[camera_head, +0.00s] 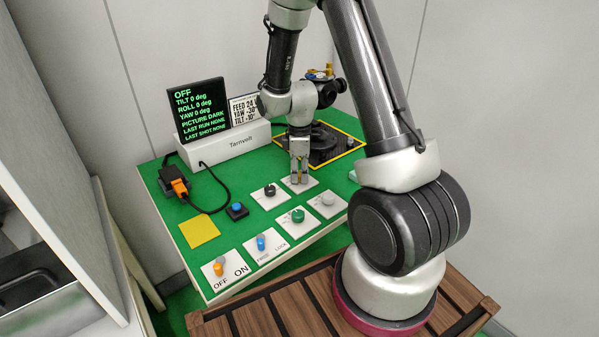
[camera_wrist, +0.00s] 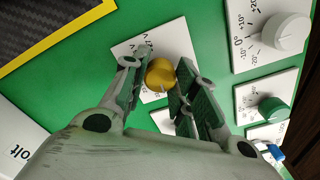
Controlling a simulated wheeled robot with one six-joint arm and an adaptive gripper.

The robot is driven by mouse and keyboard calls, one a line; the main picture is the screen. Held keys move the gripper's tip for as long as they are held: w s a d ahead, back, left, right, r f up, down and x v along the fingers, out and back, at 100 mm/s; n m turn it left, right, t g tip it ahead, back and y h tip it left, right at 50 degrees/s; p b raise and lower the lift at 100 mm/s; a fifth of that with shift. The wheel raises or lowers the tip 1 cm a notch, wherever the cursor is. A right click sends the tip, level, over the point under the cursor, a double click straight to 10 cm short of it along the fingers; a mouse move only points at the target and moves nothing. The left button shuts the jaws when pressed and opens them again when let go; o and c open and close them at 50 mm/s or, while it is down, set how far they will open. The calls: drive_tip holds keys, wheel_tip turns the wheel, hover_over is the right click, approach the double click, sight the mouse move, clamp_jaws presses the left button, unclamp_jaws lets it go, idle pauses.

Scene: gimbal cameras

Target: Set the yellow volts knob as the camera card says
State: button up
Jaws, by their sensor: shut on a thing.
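The yellow volts knob (camera_wrist: 160,74) sits on a white label plate (camera_wrist: 178,42) in the wrist view. My gripper (camera_wrist: 162,82) is around the knob with a finger on each side, shut on it. In the head view my gripper (camera_head: 299,180) points straight down over that plate, and the knob is mostly hidden between the fingers. The card (camera_head: 243,109) reads FEED 24 V, YAW -30°, TILT, with the tilt value hard to read. The display (camera_head: 197,112) reads OFF, tilt 0, roll 0, yaw 0, picture dark.
Nearby on the green board are a black knob (camera_head: 270,190), a green knob (camera_head: 298,215) and a white knob (camera_head: 328,199). An orange OFF/ON switch (camera_head: 218,268), a blue lock switch (camera_head: 261,243) and a blue button (camera_head: 237,209) stand nearer. The gimbal (camera_head: 326,143) stands behind.

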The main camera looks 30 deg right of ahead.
drive_tip(key=m, duration=0.8)
drive_tip(key=shift+m, duration=0.3)
drive_tip(key=shift+c, duration=0.2)
drive_tip(key=m, duration=0.4)
drive_tip(key=shift+m, duration=2)
drive_tip(key=o, duration=1.1)
drive_tip(key=shift+c, duration=0.2)
drive_tip(key=shift+r, duration=0.1)
